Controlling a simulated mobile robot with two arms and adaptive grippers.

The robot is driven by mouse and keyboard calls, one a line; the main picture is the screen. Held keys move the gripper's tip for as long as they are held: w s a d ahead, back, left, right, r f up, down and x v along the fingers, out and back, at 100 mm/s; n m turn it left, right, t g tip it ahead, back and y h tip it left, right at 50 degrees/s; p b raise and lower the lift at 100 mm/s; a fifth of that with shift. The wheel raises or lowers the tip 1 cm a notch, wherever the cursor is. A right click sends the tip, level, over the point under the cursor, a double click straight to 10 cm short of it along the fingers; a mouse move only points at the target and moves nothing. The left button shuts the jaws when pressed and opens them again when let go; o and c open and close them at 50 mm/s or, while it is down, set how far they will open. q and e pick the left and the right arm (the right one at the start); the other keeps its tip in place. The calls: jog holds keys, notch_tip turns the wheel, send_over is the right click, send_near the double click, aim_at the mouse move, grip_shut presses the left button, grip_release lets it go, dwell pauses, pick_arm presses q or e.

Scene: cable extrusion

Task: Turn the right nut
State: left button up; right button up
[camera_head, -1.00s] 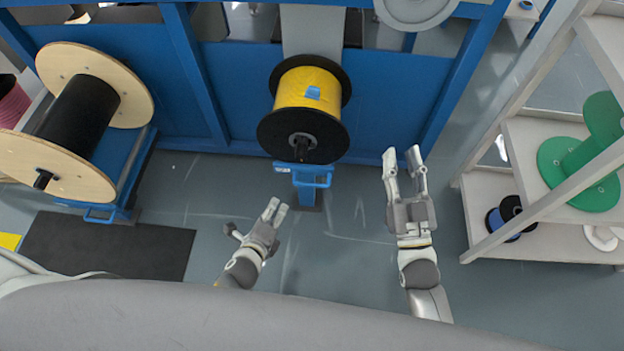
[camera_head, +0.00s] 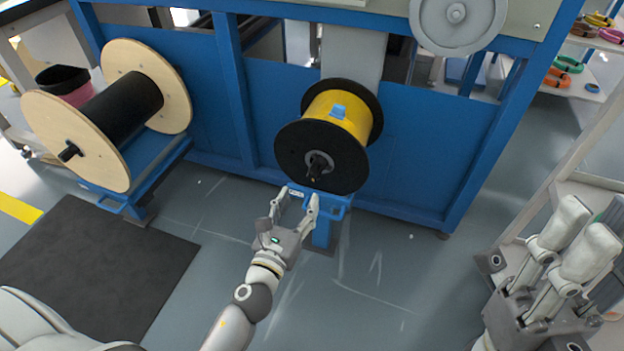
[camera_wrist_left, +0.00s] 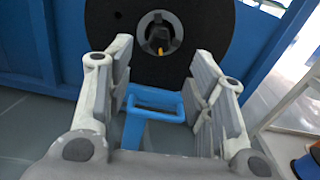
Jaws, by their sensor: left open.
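The yellow cable spool (camera_head: 338,116) with black flanges is mounted in front of the blue machine. The nut (camera_head: 317,164) sits on the shaft at the middle of its front flange. In the left wrist view the nut (camera_wrist_left: 158,38) shows as a dark piece inside a grey ring, with a small orange tip. My left gripper (camera_head: 299,194) is open and empty, its fingers pointing at the spool just below the nut and apart from it. My right gripper (camera_head: 584,222) is at the lower right, far from the spool, with its fingers apart and nothing between them.
A blue stand handle (camera_wrist_left: 155,103) lies below the spool, between my left fingers in the wrist view. A wooden-flanged spool of black cable (camera_head: 117,108) stands left. A shelf (camera_head: 570,185) stands near my right gripper.

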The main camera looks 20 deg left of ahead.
aim_at(312, 176)
pick_arm(q)
jog(key=w, duration=0.8)
jog(key=shift+w+d, duration=0.15)
jog(key=shift+w, duration=0.2)
jog(key=c, duration=1)
